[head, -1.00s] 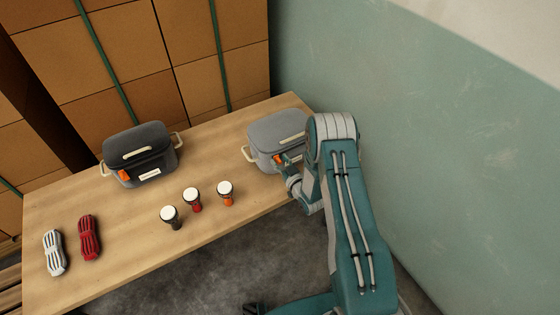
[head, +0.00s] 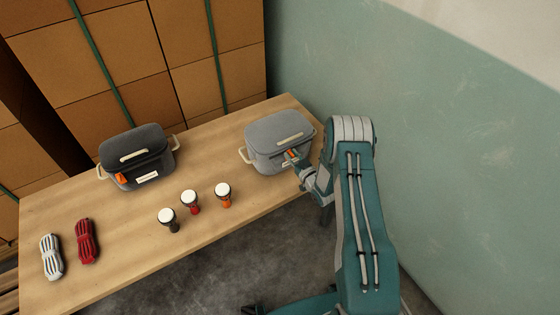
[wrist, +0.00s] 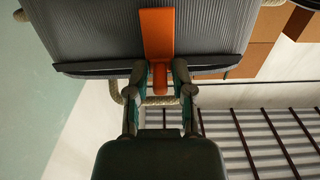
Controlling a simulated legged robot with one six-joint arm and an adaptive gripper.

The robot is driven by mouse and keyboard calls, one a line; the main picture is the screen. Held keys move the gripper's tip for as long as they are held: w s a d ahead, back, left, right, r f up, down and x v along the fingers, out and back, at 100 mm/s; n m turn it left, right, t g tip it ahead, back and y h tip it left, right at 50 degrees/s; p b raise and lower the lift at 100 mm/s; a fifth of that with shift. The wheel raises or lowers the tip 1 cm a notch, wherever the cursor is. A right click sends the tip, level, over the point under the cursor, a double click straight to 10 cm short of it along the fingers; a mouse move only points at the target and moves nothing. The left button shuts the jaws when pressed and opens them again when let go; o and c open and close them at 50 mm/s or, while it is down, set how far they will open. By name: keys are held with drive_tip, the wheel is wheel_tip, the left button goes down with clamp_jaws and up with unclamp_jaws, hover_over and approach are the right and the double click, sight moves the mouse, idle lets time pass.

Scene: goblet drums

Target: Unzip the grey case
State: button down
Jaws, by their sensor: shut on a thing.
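The grey case (head: 272,134) stands closed on the right end of the table, with a cream handle on its lid. Its orange zip pull (head: 291,153) is at the front, right of the middle. In the wrist view, the case (wrist: 90,30) fills the top, a dark seam runs across it, and the orange pull (wrist: 157,35) hangs between my fingers. My gripper (wrist: 160,72) is shut on the pull's lower end. In the head view, my gripper (head: 294,160) is at the case's front face, partly hiding it.
A dark case (head: 135,160) with its own orange pull stands at the table's back left. Three small goblet drums (head: 190,203) stand mid-table. A white rope bundle (head: 51,257) and a red one (head: 87,241) lie at left. A green wall (head: 450,130) rises at right.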

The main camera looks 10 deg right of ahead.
drive_tip(key=w+d, duration=0.1)
drive_tip(key=d, duration=0.2)
drive_tip(key=w+d, duration=0.1)
drive_tip(key=d, duration=0.2)
drive_tip(key=w+d, duration=0.1)
drive_tip(key=d, duration=0.2)
drive_tip(key=shift+w+d, duration=0.1)
drive_tip(key=shift+d, duration=0.25)
drive_tip(key=c, duration=0.7)
unclamp_jaws()
approach(310, 140)
drive_tip(key=v, duration=0.5)
drive_tip(key=shift+w+d, duration=0.1)
